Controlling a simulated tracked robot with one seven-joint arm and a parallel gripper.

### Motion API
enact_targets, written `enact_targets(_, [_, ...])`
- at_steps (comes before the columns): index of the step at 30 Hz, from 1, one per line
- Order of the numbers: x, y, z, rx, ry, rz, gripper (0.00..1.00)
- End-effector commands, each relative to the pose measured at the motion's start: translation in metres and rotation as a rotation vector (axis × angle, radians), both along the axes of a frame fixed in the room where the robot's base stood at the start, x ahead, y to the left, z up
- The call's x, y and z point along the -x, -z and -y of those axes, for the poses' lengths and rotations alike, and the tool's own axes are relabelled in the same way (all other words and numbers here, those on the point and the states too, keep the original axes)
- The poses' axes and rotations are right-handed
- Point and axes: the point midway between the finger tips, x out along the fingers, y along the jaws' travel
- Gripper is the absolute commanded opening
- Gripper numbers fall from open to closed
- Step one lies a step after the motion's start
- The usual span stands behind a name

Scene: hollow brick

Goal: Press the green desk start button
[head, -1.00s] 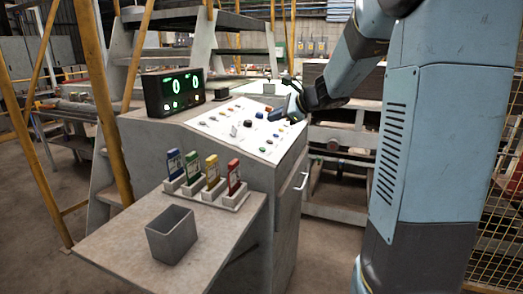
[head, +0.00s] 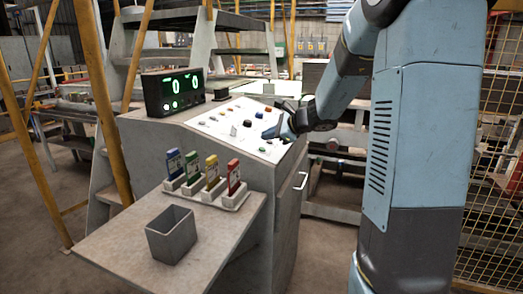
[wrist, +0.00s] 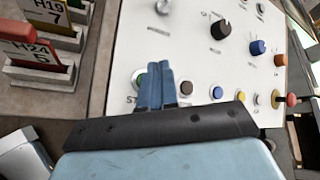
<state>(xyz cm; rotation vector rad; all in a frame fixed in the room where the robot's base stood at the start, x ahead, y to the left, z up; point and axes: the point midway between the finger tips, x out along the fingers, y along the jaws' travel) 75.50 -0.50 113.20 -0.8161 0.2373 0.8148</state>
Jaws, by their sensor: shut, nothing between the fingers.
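The green start button (wrist: 139,78) shows in the wrist view near the panel's edge. It sits in a pale ring beside a partly covered label beginning "ST". My gripper's blue fingers (wrist: 158,67) are together with nothing between them. They overlap the button's right side in the picture and hide part of it. I cannot tell whether they touch it.
A black knob (wrist: 221,29), a blue knob (wrist: 257,47) and several coloured buttons sit close by on the panel. A display reading 0 and 0 (head: 174,92) stands behind it. Coloured tags in holders (head: 203,194) and a grey bin (head: 171,234) are on the front shelf.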

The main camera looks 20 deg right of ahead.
Motion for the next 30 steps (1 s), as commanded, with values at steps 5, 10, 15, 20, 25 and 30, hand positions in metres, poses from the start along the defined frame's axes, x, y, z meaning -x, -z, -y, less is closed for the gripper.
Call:
enact_targets(5, [-0.002, 0.013, -0.003, -0.001, 0.0, -0.002, 0.0])
enact_targets(10, [-0.003, 0.018, -0.004, 0.001, 0.001, -0.001, 0.0])
enact_targets(15, [-0.003, 0.018, -0.003, 0.001, 0.002, 0.0, 0.0])
enact_targets(20, [-0.003, 0.018, -0.003, 0.001, 0.002, 0.0, 0.0])
enact_targets(25, [-0.003, 0.018, -0.003, 0.001, 0.002, 0.0, 0.0])
enact_targets(30, [-0.003, 0.018, -0.003, 0.001, 0.002, 0.0, 0.0])
